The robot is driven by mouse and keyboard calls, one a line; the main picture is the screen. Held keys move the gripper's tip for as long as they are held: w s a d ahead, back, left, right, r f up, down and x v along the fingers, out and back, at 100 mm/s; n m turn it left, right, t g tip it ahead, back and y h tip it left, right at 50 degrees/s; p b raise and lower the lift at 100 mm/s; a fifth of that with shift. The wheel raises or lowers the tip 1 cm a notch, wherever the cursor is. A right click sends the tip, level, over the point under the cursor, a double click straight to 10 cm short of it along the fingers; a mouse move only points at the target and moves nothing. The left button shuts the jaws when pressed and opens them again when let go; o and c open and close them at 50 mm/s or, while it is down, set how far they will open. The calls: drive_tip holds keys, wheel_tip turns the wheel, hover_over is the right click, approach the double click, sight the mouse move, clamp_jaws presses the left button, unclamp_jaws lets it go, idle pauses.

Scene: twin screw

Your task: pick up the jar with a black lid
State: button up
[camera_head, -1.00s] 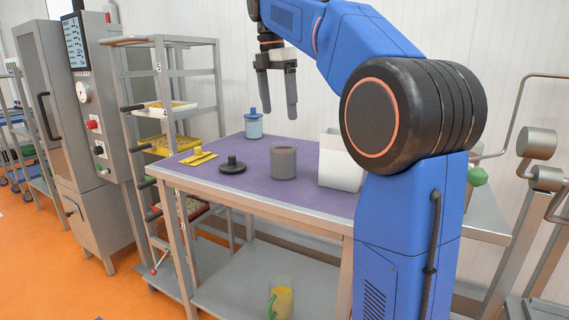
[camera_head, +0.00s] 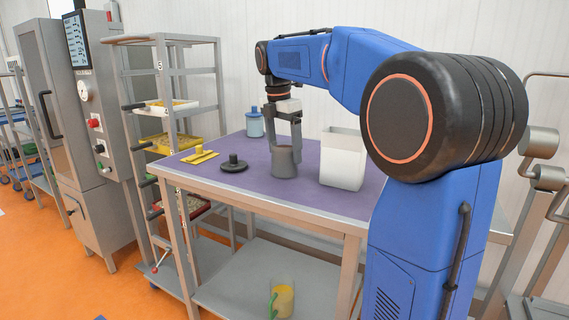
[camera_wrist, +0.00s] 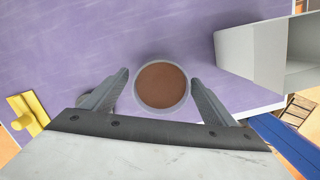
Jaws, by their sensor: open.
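A grey jar (camera_head: 284,168) stands upright and uncovered on the purple table top. In the wrist view its round mouth shows brown contents (camera_wrist: 162,86). A black lid with a knob (camera_head: 234,164) lies apart on the table, left of the jar. In the wrist view a dark rounded edge shows behind the left finger, perhaps this lid. My gripper (camera_head: 284,152) points down at the jar, fingers spread and empty. In the wrist view the gripper (camera_wrist: 160,77) has one finger on each side of the jar. I cannot tell how far down the jar the fingertips reach.
A white open bin (camera_head: 343,160) stands close on the jar's right. A blue-lidded jar (camera_head: 254,124) stands behind to the left. A yellow piece (camera_head: 199,156) lies at the table's left edge. A shelf rack (camera_head: 170,90) stands beyond that edge.

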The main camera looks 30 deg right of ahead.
sight(286, 159)
drive_tip(key=shift+s+d+f, duration=0.1)
drive_tip(key=shift+d+f, duration=0.05)
drive_tip(key=shift+f, duration=0.8)
drive_tip(key=shift+d+f, duration=0.1)
drive_tip(key=shift+f, duration=0.85)
drive_tip(key=shift+c, duration=0.3)
drive_tip(key=c, duration=1.3)
drive_tip(key=shift+r, duration=0.15)
